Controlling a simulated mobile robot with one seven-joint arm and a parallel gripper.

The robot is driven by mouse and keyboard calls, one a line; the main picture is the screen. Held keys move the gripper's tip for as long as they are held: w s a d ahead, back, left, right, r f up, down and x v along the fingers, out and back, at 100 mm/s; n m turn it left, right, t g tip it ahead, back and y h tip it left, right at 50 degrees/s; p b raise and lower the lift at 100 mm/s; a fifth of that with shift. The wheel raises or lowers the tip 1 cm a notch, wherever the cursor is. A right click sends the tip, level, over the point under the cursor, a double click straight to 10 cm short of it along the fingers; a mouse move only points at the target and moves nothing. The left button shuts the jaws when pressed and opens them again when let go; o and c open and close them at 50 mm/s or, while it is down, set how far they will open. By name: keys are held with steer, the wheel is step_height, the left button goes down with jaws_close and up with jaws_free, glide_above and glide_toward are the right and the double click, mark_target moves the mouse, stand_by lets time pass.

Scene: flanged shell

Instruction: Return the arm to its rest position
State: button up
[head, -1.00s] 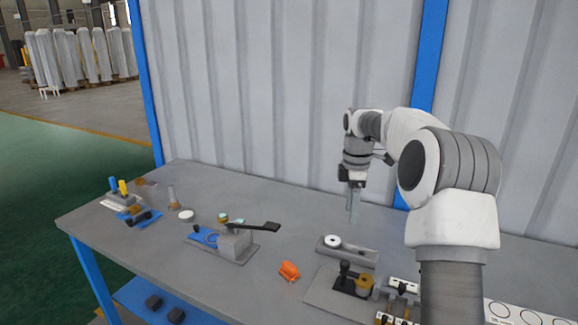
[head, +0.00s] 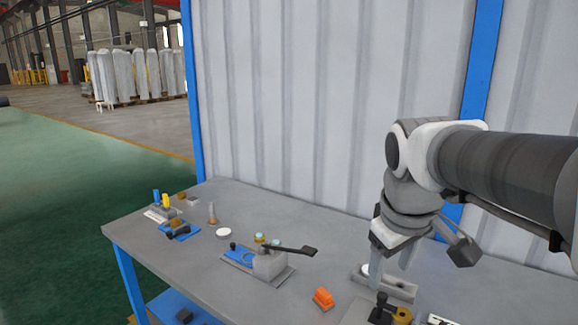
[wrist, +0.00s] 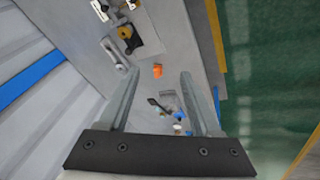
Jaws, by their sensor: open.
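My gripper (head: 392,257) hangs from my arm over the right part of the grey workbench (head: 170,237) in the head view. In the wrist view my gripper (wrist: 155,75) shows two long fingers spread apart with nothing between them. The bench lies below the fingers, well apart from them. In the head view the fingers partly overlap the grey block with a white round piece (head: 400,288), and I cannot tell the exact gap there.
An orange piece (head: 323,298) lies on the bench, left of a black-knobbed fixture (head: 381,310). A lever press (head: 268,262) stands mid-bench. A blue-and-yellow-handled fixture (head: 162,207) is at the far left. A corrugated wall (head: 330,110) rises behind the bench.

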steer(key=s+a+f+m+t+y, duration=0.1)
steer(key=s+f+m, duration=0.3)
steer(key=s, duration=0.7)
steer(key=shift+a+f+m+t, duration=0.25)
steer(key=shift+a+m+t, duration=0.15)
steer(key=shift+m, duration=0.2)
